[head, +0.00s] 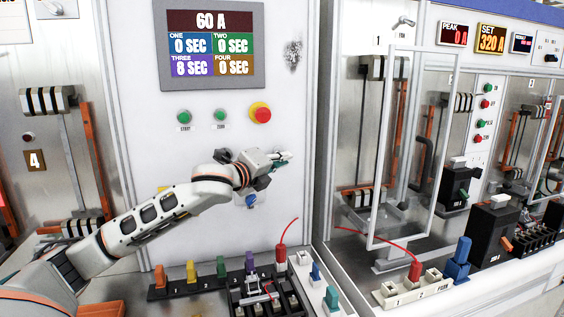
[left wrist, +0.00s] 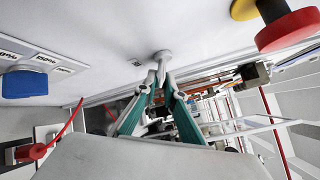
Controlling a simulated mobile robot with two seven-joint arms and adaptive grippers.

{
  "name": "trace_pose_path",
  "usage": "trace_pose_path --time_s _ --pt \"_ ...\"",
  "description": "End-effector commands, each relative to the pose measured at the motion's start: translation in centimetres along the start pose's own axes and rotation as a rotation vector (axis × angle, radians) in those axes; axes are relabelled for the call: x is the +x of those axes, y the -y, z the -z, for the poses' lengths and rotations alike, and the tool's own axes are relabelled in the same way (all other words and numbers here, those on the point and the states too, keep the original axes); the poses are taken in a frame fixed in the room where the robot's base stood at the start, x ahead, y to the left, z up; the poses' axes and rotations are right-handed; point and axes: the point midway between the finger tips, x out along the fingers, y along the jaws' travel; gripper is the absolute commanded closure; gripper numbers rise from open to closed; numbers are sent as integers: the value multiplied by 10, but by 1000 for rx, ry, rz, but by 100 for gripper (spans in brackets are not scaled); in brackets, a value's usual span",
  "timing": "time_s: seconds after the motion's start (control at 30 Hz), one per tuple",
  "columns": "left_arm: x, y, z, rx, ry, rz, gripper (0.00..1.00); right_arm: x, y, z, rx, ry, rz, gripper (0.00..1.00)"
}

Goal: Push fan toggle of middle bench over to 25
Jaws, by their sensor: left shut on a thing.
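The fan toggle (left wrist: 161,57) is a small pale metal lever on a round base, standing out of the white panel of the middle bench. In the left wrist view my left gripper (left wrist: 160,80) has its green-padded fingers drawn together around the lever. In the head view the left gripper (head: 284,158) reaches across the middle panel (head: 170,125) from the left, and its fingertips are at the panel's right part. The toggle is hidden behind the gripper there. A small label beside it in the left wrist view is too small to read. My right gripper is not in view.
A red stop button (head: 261,113) on a yellow ring and two green buttons sit above the arm. A blue knob (head: 251,201) is just below the gripper; it shows in the left wrist view (left wrist: 25,83). Coloured plugs and a red lead (head: 281,255) stand below.

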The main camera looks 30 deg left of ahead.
Motion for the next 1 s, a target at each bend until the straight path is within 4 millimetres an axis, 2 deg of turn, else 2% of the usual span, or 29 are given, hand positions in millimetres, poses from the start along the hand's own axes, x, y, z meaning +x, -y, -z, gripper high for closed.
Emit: trace_pose_path --time_s 0.6,1.0 --pt "-2 23 -14 -398 -194 -261 100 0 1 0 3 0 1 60" --pt "-1 28 -20 -569 -280 -377 100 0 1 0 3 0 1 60"
